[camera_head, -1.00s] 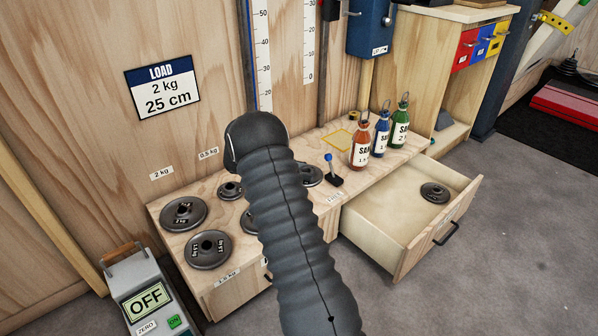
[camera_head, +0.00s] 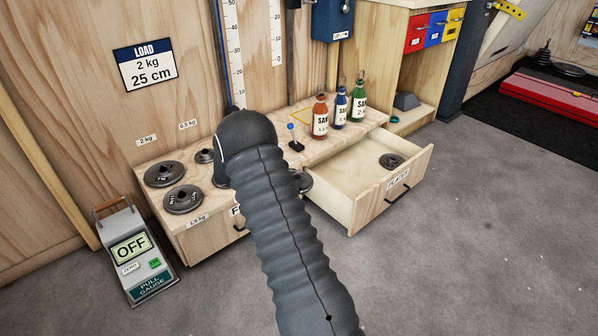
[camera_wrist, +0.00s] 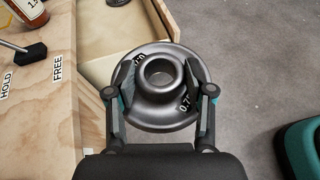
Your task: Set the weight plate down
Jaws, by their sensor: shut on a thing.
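My gripper (camera_wrist: 160,82) is shut on a dark grey weight plate (camera_wrist: 160,115) in the wrist view, with a finger on either side of its raised hub. Its label is partly covered and reads about 0.7. In the head view a sliver of this plate (camera_head: 304,181) shows beside my arm, near the left side of the open drawer (camera_head: 366,205); my gripper is hidden behind the arm there. In the wrist view the plate overlaps the drawer's corner, with grey floor beyond. I cannot tell its height.
A smaller plate (camera_head: 391,161) lies in the drawer, which has free room around it. Several plates, including one at the left (camera_head: 165,174), sit on the wooden bench. Bottles (camera_head: 320,118) stand at its back right. A pull gauge (camera_head: 138,255) stands on the floor.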

